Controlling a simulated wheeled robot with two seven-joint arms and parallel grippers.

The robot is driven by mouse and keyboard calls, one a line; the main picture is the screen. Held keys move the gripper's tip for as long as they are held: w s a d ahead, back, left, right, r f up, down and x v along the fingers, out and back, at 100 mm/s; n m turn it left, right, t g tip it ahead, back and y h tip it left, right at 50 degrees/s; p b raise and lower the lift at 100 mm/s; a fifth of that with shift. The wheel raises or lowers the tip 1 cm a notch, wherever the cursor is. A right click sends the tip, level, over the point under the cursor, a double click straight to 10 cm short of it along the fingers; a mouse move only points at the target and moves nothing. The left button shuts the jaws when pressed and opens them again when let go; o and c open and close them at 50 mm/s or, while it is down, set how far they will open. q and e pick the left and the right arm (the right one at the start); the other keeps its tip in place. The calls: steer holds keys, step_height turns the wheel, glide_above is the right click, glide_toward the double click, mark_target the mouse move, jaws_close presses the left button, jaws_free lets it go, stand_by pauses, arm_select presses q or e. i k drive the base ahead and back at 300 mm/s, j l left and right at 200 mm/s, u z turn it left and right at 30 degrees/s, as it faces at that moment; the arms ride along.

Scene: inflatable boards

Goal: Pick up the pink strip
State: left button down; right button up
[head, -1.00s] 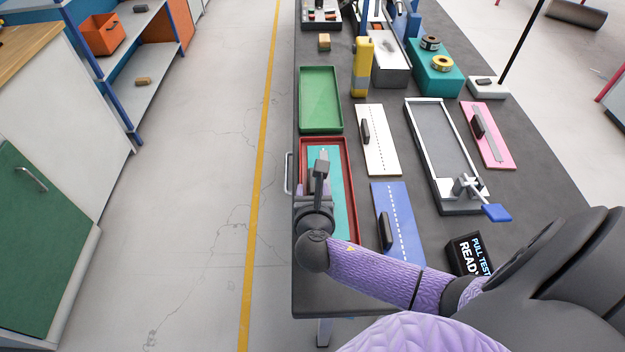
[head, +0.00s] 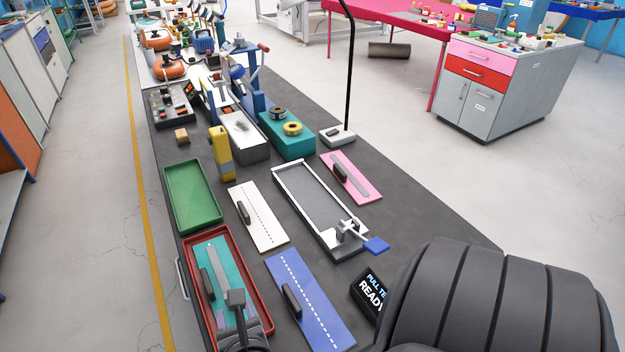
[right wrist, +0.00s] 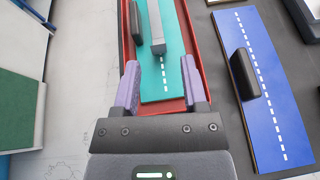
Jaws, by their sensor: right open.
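My left gripper is not in view.
The red tray (head: 259,290) holds a teal board (head: 238,265) with a grey strip. A blue board (head: 318,310), white board (head: 262,222) and white-framed grey tray (head: 309,200) lie between it and the pink board. A black lamp post (head: 348,80) stands behind the pink board.

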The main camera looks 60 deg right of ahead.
mark_target(354, 184)
steer(key=z, duration=2.1)
